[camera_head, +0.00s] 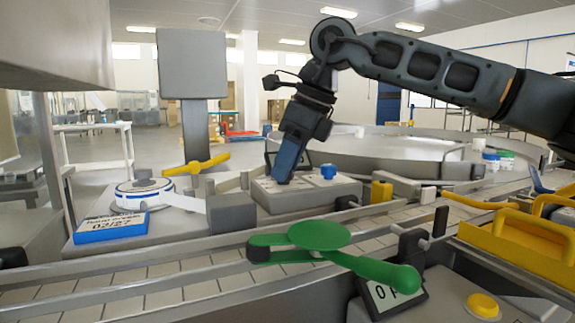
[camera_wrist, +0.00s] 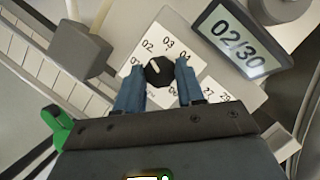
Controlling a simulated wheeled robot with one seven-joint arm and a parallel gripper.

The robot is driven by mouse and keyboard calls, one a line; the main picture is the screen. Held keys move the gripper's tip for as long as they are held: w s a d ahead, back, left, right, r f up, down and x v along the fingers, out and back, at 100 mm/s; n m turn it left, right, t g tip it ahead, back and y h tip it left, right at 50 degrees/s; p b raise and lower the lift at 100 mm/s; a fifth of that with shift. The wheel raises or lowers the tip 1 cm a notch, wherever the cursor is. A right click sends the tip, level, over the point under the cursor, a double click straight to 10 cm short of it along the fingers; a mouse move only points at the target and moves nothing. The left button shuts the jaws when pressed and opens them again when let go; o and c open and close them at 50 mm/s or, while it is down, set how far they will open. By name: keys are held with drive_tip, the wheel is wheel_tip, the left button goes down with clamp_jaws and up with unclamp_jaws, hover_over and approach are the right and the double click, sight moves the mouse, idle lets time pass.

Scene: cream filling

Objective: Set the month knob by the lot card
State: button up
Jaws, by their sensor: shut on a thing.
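The black month knob (camera_wrist: 159,72) sits on a white dial plate (camera_wrist: 184,52) printed 02, 03, 04 and other numbers. Its light pointer mark leans up and left, roughly toward 02. My gripper (camera_wrist: 159,69) is shut on this knob, one blue finger at each side; it also shows in the head view (camera_head: 284,178), reaching down onto the grey box (camera_head: 300,203). The blue-edged lot card (camera_head: 111,227) reads 02/27 at the left of the head view.
A round white-and-blue item (camera_head: 143,193) stands behind the card. A yellow lever (camera_head: 196,164) is left of my gripper. A green paddle (camera_head: 320,236) and a yellow handle (camera_head: 520,235) are in front, near the conveyor.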

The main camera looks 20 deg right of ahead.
drive_tip(key=shift+m, duration=0.3)
drive_tip(key=o, duration=1)
drive_tip(key=shift+p+v, duration=0.65)
drive_tip(key=shift+v, duration=3.25)
drive_tip(key=shift+a, duration=0.1)
